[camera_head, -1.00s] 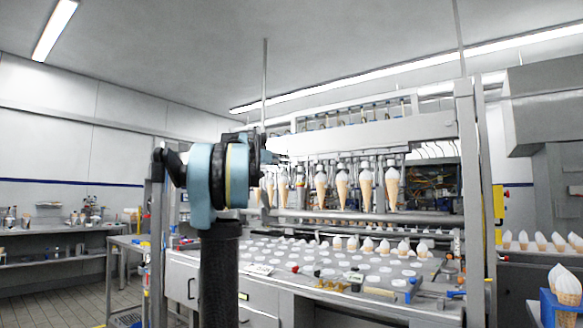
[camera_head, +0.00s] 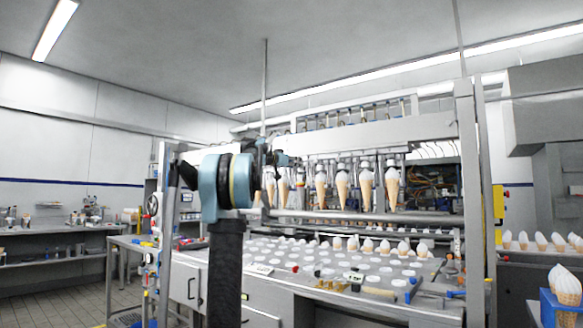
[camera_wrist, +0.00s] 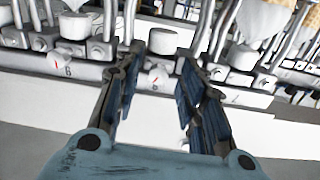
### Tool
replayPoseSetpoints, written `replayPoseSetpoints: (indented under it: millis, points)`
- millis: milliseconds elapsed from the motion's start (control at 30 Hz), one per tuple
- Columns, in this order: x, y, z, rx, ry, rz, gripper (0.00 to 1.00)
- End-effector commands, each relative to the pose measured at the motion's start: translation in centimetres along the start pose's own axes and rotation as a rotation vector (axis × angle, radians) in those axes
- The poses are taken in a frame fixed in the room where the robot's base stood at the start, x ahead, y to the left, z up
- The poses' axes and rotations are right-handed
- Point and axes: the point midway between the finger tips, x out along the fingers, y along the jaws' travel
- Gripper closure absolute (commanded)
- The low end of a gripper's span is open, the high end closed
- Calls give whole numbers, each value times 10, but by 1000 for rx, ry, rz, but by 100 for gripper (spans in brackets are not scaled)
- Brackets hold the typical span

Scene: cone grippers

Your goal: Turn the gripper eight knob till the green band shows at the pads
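My gripper (camera_wrist: 160,56) is open and empty in the wrist view, its two dark fingers spread apart. A short grey cylindrical knob (camera_wrist: 163,41) stands beyond and between the fingertips, with a small dial with a red mark (camera_wrist: 156,78) below it. The number under this dial is too small to read surely. Similar knobs stand to the left (camera_wrist: 75,27) and right (camera_wrist: 243,57). No green band can be made out. In the head view my gripper (camera_head: 286,160) is at the left end of the row of hanging cones (camera_head: 341,185); the knobs are too small to tell there.
White-topped cones hang close beyond the knobs in the wrist view (camera_wrist: 262,20). A machine deck (camera_head: 310,262) with several cones and loose tools lies below the arm. A steel post (camera_head: 470,200) stands right, and a side table (camera_head: 130,242) left.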

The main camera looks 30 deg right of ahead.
Motion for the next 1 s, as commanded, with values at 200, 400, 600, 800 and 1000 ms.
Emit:
replayPoseSetpoints:
  millis: [200,400,600,800,1000]
  points:
    - [0,0,0,0,0,0,90]
    - [0,0,0,0,0,-1,100]
    - [-1,-1,0,-71,1,-2,100]
    - [-1,-1,0,-226,4,-3,100]
    - [-1,-2,0,-310,5,-4,100]
